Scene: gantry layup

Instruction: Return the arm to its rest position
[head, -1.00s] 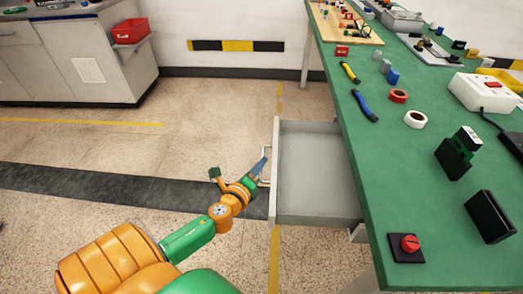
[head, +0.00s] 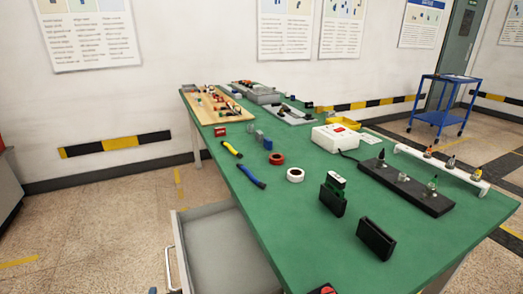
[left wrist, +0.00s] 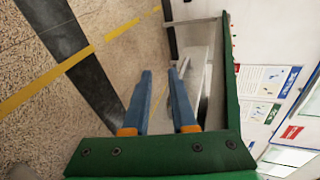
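My left gripper (left wrist: 160,72) shows in the left wrist view as two blue fingers with orange bases. They stand apart, with nothing held between them. The grey drawer (head: 225,252) under the green table is pulled out, and it looks empty where it shows. Its handle (head: 170,265) is at the bottom left of the head view. In the left wrist view the drawer (left wrist: 200,52) lies just beyond the fingertips; whether a finger touches the handle cannot be told. My left arm is almost wholly out of the head view. My right gripper is in neither view.
The green table (head: 300,240) carries pliers, tape rolls (head: 295,175), a white box (head: 336,138), black holders (head: 375,240) and a wooden board (head: 203,108). A blue cart (head: 440,105) stands at the back right. Floor left of the drawer is clear.

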